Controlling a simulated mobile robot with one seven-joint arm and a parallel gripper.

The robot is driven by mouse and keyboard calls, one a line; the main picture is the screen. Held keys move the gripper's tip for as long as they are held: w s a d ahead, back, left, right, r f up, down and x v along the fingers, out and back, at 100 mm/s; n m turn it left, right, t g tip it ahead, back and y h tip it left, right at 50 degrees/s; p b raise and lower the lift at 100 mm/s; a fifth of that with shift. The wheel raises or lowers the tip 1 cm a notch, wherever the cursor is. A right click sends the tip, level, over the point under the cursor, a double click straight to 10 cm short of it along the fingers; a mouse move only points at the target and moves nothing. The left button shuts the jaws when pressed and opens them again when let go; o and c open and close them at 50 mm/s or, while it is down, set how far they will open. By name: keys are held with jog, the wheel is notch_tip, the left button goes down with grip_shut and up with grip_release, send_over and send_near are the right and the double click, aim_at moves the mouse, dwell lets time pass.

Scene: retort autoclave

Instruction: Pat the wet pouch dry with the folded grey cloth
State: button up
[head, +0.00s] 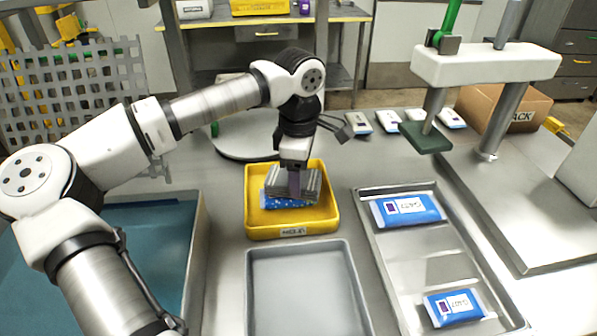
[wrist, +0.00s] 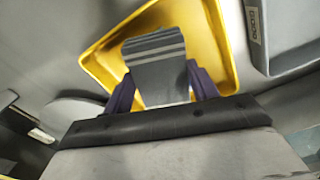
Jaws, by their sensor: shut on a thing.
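My gripper (head: 295,183) points down over the yellow tray (head: 312,222) and is shut on the folded grey cloth (head: 308,180). In the wrist view the striped cloth (wrist: 157,62) sits between the two purple fingers of my gripper (wrist: 162,85), with the yellow tray (wrist: 112,68) behind it. A blue pouch with pale spots (head: 284,202) lies in the yellow tray under the cloth, which covers most of it. I cannot tell whether the cloth presses on the pouch or is just above it. The pouch does not show in the wrist view.
An empty grey tray (head: 255,290) stands in front of the yellow tray. A metal tray (head: 370,245) at the right holds two blue-and-white pouches (head: 408,210). A press with a green pad (head: 426,138) stands beyond it. White pouches (head: 388,121) and a cardboard box (head: 530,108) are behind.

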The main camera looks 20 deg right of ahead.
jog(key=shift+f+b, duration=0.55)
dwell(1.6)
jog(key=shift+r, duration=0.1)
jog(key=shift+r+p, duration=2.3)
jog(key=shift+r, duration=1.15)
